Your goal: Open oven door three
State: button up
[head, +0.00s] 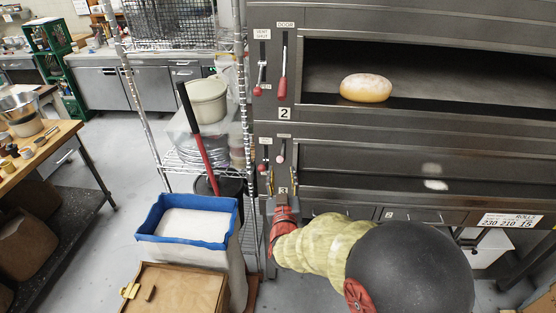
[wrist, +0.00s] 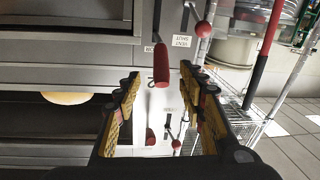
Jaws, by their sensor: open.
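Oven door three (head: 380,165) is a dark glossy front below the open deck marked 2, and it looks shut. Two pale spots show on it, like reflections. Its lever (head: 281,153) is on the panel to the left, above the number 3. In the wrist view, which is upside down, a lever's red grip (wrist: 161,65) lies between my fingers in the picture. A red ball knob (wrist: 203,28) is beside it. My gripper (head: 268,180) is open with yellow-padded fingers, just below the lever; the wrist view also shows it (wrist: 161,82). Contact with the grip cannot be told.
Deck two's red lever (head: 283,88) is above, and a loaf (head: 366,88) sits in its opening. A wire rack (head: 180,165) with a tub (head: 207,100) stands close left. A blue-lined bin (head: 154,215) and a brown box (head: 195,285) stand below it.

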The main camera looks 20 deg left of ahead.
aim_at(281, 160)
jog(key=x, duration=0.7)
jog(key=shift+w+a, duration=0.2)
jog(key=shift+w, duration=0.1)
jog(key=c, duration=0.3)
grip_shut()
dwell(0.5)
